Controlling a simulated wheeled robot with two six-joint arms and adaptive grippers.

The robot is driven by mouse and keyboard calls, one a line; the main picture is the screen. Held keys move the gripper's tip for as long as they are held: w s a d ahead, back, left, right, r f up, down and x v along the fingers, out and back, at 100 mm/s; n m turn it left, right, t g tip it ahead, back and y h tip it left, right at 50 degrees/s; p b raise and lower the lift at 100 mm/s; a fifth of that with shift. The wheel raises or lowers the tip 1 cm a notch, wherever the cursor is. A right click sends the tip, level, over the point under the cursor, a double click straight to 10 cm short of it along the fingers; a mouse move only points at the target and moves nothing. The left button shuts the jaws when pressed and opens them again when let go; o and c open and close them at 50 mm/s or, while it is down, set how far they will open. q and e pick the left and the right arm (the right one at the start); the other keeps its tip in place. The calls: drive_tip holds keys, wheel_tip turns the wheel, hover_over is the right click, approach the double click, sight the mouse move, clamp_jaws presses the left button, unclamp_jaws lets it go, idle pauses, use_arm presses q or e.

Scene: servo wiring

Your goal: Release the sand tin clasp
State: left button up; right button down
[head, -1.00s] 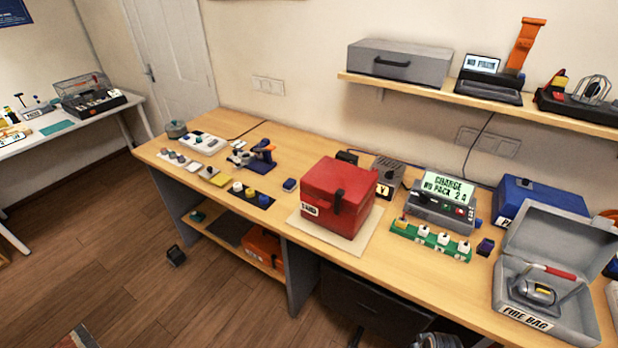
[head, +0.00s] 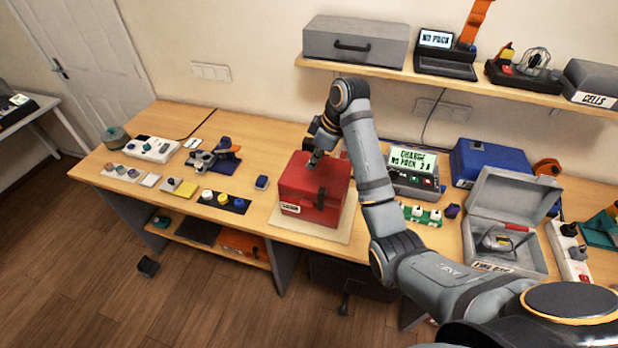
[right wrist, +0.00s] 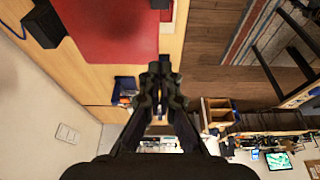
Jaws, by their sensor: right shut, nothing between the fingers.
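The red sand tin (head: 300,181) stands shut on a pale mat on the workbench, with a white label low on its front. Its dark clasp (head: 321,197) hangs on the front face; I cannot tell from here whether it is latched. My right gripper (head: 314,160) is shut and empty, over the tin's lid in the head view. In the right wrist view its closed fingertips (right wrist: 160,70) point toward the red tin (right wrist: 110,25), apart from it. A dark piece at the top edge there may be the clasp (right wrist: 161,4). My left gripper is not in view.
An open grey case (head: 497,262) is farther right. A small blue item (head: 261,182) and a black strip of knobs are left. A shelf (head: 460,84) hangs above.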

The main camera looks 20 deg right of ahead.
sight(312, 192)
use_arm(q)
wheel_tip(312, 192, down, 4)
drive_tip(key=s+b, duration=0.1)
drive_tip(key=b, duration=0.3)
use_arm(e)
drive_tip(key=x, duration=0.4)
drive_tip(key=shift+s+d, duration=0.1)
drive_tip(key=shift+d, duration=0.2)
drive_tip(key=p+x, duration=0.1)
drive_tip(key=x, duration=0.1)
drive_tip(key=p+x, duration=0.1)
drive_tip(key=x, duration=0.1)
drive_tip(key=p+x, duration=0.1)
drive_tip(key=x, duration=0.1)
drive_tip(key=shift+a, duration=0.25)
drive_tip(key=s+d+p, duration=0.1)
drive_tip(key=d+p, duration=0.1)
drive_tip(key=d, duration=0.1)
drive_tip(key=shift+s, duration=0.4)
drive_tip(key=shift+s+d+p, duration=0.2)
drive_tip(key=shift+d+p, duration=0.05)
drive_tip(key=shift+p, duration=0.05)
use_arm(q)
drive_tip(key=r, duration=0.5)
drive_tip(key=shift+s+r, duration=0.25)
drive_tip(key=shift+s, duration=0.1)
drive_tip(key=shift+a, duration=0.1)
use_arm(e)
drive_tip(key=shift+w+a+f, duration=0.1)
